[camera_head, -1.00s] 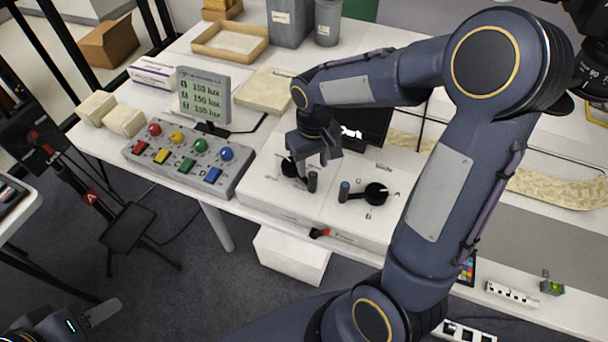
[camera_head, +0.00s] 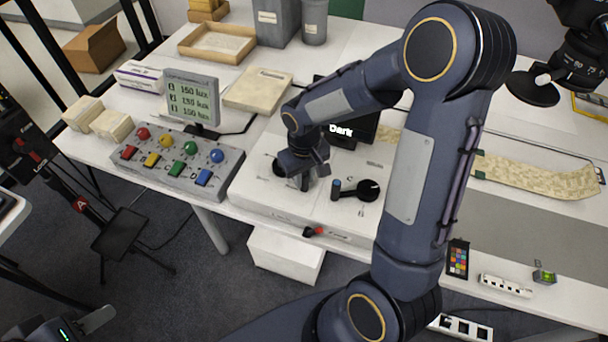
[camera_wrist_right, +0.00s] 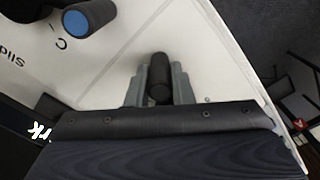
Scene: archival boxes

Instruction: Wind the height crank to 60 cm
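A white box (camera_head: 255,202) on the table carries two black cranks. The left crank (camera_head: 279,166) has a black upright handle (camera_head: 304,182); the right crank (camera_head: 367,190) has a blue-topped handle (camera_head: 336,187). Their small labels are unreadable in the head view. My right gripper (camera_head: 304,172) points down at the left crank's handle. In the right wrist view this handle (camera_wrist_right: 158,78) stands between my two grey fingers, which appear closed against its sides. The blue-topped handle (camera_wrist_right: 88,17) is apart from them. My left gripper (camera_head: 98,319) is low at the left, away from the table; its opening is unclear.
A dark screen (camera_head: 352,130) reading "Dark" stands behind the cranks, partly hidden by my right arm. A button panel (camera_head: 178,160) and a lux display (camera_head: 192,97) lie to the left. A red-tipped lever (camera_head: 312,231) is on the box front.

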